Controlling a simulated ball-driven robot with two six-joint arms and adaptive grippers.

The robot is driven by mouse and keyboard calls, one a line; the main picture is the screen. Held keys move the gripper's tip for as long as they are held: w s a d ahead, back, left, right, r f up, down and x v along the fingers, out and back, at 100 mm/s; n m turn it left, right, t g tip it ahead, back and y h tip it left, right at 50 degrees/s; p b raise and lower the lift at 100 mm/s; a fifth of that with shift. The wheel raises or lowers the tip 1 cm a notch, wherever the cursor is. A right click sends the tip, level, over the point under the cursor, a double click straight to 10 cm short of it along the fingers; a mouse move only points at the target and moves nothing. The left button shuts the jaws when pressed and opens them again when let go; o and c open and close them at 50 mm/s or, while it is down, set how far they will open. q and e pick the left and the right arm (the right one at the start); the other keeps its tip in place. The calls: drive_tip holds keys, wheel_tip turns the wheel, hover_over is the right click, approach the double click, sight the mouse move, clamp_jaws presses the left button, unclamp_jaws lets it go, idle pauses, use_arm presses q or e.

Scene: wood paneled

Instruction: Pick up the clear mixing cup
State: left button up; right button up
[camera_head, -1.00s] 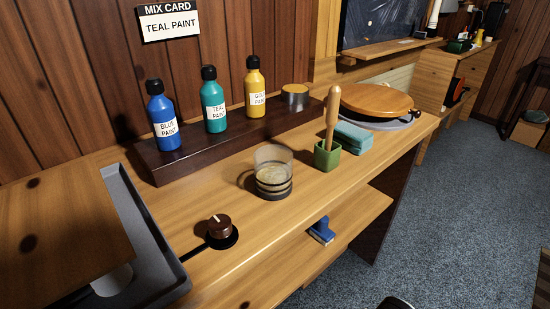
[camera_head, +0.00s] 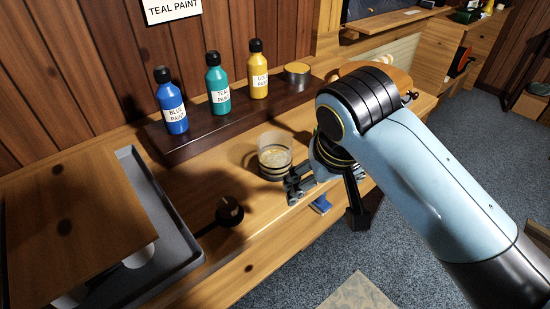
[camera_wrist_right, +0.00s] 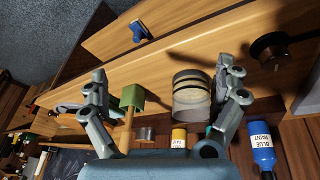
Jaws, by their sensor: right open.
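The clear mixing cup (camera_head: 274,158) stands upright on the wooden bench, see-through with dark bands around its lower part. My right gripper (camera_head: 299,184) is open and empty, just to the right of and nearer than the cup in the head view. In the right wrist view, the cup (camera_wrist_right: 191,97) shows between the spread fingers of the gripper (camera_wrist_right: 163,75), closer to the right finger. I cannot tell whether any finger touches it. My left gripper is not in view.
Blue (camera_head: 171,108), teal (camera_head: 217,88) and gold (camera_head: 258,72) paint bottles stand on a dark raised shelf behind the cup. A dark knob (camera_head: 229,211) is at front left. A grey tray (camera_head: 168,215) lies left.

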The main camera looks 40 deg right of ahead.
drive_tip(key=w+m, duration=0.4)
drive_tip(key=w, duration=0.4)
drive_tip(key=m+g+h, duration=0.1)
drive_tip(key=m, duration=0.2)
approach(279, 150)
drive_tip(key=s+a, duration=0.1)
drive_tip(key=a+r, duration=0.1)
drive_tip(key=a, duration=0.1)
drive_tip(key=shift+s, duration=0.35)
drive_tip(key=shift+m+h, duration=0.3)
drive_tip(key=shift+m, duration=0.1)
drive_tip(key=x, duration=0.4)
drive_tip(key=shift+w+d+f, duration=0.2)
drive_tip(key=shift+w+f, duration=0.05)
drive_tip(key=shift+w, duration=0.1)
drive_tip(key=x, duration=0.2)
drive_tip(key=d+p+x, duration=0.1)
drive_tip(key=x, duration=0.2)
drive_tip(key=shift+s+r, duration=0.1)
drive_tip(key=shift+s, duration=0.1)
drive_tip(key=shift+w+f, duration=0.1)
drive_tip(key=shift+f, duration=0.15)
drive_tip(key=c, duration=1.2)
